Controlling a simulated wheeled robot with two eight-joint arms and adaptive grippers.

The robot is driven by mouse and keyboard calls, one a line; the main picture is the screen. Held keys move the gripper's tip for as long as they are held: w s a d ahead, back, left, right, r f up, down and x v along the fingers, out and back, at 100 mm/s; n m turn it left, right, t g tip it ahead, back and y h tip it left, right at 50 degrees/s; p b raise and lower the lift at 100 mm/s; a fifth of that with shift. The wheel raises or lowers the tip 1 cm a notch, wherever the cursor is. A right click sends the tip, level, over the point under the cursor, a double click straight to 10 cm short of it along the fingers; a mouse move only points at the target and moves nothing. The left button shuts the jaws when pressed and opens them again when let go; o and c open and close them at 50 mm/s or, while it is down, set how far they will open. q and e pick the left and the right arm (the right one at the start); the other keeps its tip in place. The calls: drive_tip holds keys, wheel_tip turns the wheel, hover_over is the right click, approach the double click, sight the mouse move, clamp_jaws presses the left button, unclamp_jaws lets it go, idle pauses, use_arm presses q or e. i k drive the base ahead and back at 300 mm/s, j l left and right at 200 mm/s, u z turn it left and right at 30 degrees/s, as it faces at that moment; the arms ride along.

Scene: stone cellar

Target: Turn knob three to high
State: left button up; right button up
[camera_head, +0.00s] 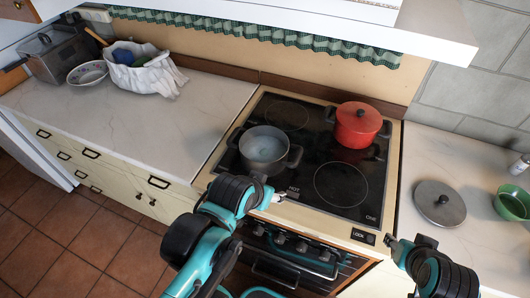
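The stove's knobs (302,247) sit in a row on its front panel, below the black cooktop (310,205). Their markings are too small to read, so I cannot tell which is knob three or how any is set. My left gripper (277,198) is over the cooktop's front edge, above the knob row and in front of the grey pot. My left arm may hide part of the panel's left end. My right gripper (391,241) is at the stove's front right corner, beside the lock label (362,236). Both grippers are too small to show their finger state.
A grey pot (264,151) stands on the left of the cooktop, a red lidded pot (357,125) at the back right. A lid (439,203) and green bowl (513,203) are on the right counter. The left counter (150,120) is clear in front.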

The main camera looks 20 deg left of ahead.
sight(258, 231)
drive_tip(key=j+u, duration=0.3)
drive_tip(key=k+j+u, duration=0.1)
drive_tip(key=u, duration=0.2)
drive_tip(key=k+u, duration=0.1)
drive_tip(key=k, duration=1.5)
